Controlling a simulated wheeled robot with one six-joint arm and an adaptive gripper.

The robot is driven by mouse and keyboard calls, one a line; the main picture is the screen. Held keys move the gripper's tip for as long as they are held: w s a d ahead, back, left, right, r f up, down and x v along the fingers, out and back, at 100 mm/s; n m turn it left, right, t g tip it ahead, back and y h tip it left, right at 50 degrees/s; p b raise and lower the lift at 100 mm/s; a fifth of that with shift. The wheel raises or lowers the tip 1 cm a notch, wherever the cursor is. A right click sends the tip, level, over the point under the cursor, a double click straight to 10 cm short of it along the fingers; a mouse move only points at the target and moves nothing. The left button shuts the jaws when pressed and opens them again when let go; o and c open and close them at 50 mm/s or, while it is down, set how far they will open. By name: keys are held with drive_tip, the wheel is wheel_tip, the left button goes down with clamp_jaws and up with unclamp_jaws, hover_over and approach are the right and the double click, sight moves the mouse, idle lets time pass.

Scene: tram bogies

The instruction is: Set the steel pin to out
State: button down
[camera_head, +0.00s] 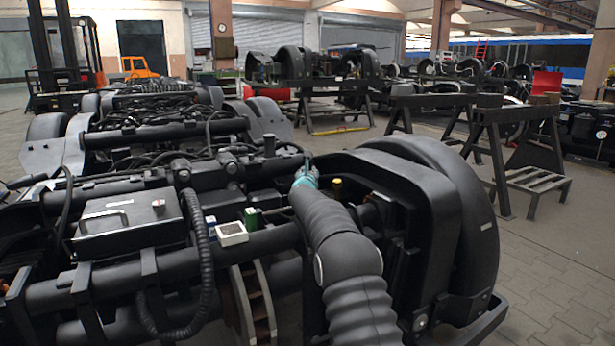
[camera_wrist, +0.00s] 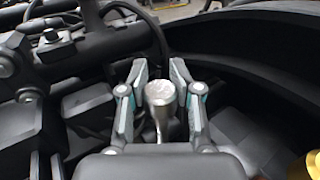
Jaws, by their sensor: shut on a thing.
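The steel pin (camera_wrist: 160,95) shows in the wrist view as a silvery round head on a thin shaft. It stands between the two fingers of my gripper (camera_wrist: 160,75), which are closed in on its sides. In the head view my gripper (camera_head: 306,170) is at the end of my arm, over the middle of the near bogie (camera_head: 270,240). How far the pin is in or out cannot be told.
A large black wheel cover (camera_head: 435,200) stands right of my arm. A black box with a handle (camera_head: 130,222), a white box (camera_head: 231,233) and a green part (camera_head: 252,217) sit to the left. A brass-coloured cap (camera_head: 337,188) is close to my gripper. Trestles (camera_head: 500,140) stand behind.

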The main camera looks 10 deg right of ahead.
drive_tip(key=shift+h, duration=0.3)
drive_tip(key=d, duration=0.3)
drive_tip(key=d+b, duration=0.1)
drive_tip(key=d, duration=0.1)
drive_tip(key=shift+w+d+f, duration=0.1)
drive_tip(key=shift+w+f, duration=0.1)
drive_tip(key=shift+w, duration=0.1)
drive_tip(key=c, duration=1.1)
unclamp_jaws()
drive_tip(key=shift+s, duration=0.1)
drive_tip(key=o, duration=0.3)
drive_tip(key=shift+d, duration=0.1)
wheel_tip(320, 180, up, 10)
drive_tip(key=shift+a, duration=0.45)
drive_tip(key=shift+r, duration=0.1)
